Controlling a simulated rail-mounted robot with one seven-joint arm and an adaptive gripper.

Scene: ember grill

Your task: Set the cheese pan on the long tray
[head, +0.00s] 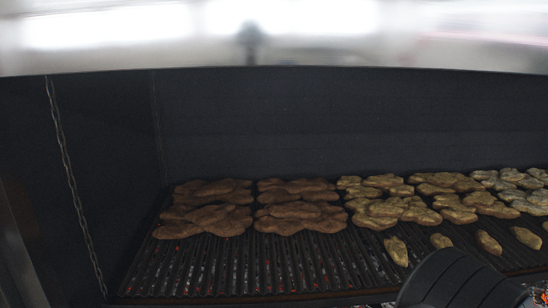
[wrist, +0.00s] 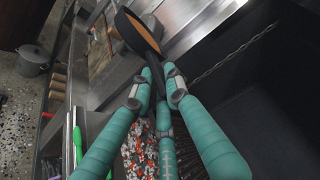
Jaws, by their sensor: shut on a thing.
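In the wrist view, the cheese pan (wrist: 137,31) is a dark round pan with an orange-brown inside, seen tilted near the top. Its dark handle runs down from the pan to my gripper (wrist: 158,82), whose teal fingers are shut on it. The pan is held out beyond the fingertips. Neither the pan nor my gripper shows in the head view. I cannot clearly make out the long tray in either view.
In the head view, a grill grate (head: 250,265) carries dark brown meat (head: 212,207) at left and several paler pieces (head: 385,212) at right. A chain (head: 70,185) hangs at left. In the wrist view, a grey pot (wrist: 33,60) stands at far left, beside speckled floor.

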